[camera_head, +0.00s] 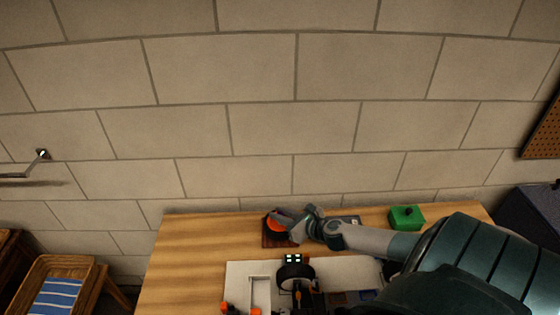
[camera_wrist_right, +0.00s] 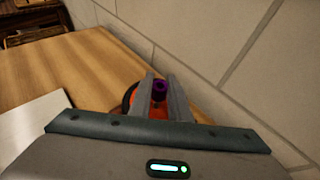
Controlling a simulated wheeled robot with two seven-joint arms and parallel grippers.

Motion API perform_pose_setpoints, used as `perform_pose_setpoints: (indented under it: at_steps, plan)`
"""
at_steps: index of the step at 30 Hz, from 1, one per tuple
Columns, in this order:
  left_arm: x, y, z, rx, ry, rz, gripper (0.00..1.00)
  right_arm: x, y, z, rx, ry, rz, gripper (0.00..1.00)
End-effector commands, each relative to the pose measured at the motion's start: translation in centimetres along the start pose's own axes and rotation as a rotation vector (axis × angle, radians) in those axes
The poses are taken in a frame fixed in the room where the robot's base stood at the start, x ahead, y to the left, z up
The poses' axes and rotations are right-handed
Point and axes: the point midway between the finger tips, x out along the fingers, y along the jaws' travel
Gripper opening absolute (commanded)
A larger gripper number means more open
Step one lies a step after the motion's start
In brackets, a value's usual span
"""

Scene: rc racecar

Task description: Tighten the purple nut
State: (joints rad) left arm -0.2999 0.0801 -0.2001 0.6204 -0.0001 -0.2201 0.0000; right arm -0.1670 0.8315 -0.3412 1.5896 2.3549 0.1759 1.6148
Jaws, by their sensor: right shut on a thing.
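The purple nut (camera_wrist_right: 159,91) shows in the right wrist view, between the two grey fingers of my right gripper (camera_wrist_right: 162,97). The gripper is shut on it. Below the nut is an orange and black wheel (camera_wrist_right: 131,97), partly hidden by the fingers. In the head view the wheel (camera_head: 271,226) lies on a dark brown base (camera_head: 268,241) near the back of the wooden table, and my right gripper (camera_head: 279,218) reaches over it from the right. The nut is too small to make out clearly there. My left gripper is not in view.
A white board (camera_head: 240,268) with a black wheel (camera_head: 296,272) and car parts lies at the table's front. A green box (camera_head: 406,217) stands at the back right. The stone wall rises close behind. The table's left part (camera_head: 190,255) is clear.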

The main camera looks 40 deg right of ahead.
Motion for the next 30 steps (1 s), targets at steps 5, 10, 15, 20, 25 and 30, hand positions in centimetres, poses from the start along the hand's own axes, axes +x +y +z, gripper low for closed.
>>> perform_pose_setpoints:
  at_steps: [5,10,15,20,25,30]
  plan:
    - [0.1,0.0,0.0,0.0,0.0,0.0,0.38,0.1,0.0,-0.1,0.0,0.0,0.0,0.0]
    - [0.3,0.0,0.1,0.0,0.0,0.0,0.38,0.2,0.0,-0.5,0.0,0.0,-0.001,0.0]
    - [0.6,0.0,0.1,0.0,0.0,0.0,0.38,0.3,0.0,-0.8,0.0,0.0,-0.001,0.0]
    - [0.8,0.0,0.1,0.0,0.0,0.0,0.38,0.5,-0.1,-1.1,0.0,0.0,-0.001,0.0]
    - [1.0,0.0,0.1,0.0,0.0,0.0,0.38,0.6,0.0,-1.4,0.0,0.0,0.0,0.0]
    - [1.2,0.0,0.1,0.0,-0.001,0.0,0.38,0.7,0.0,-1.7,0.0,0.0,0.0,0.0]
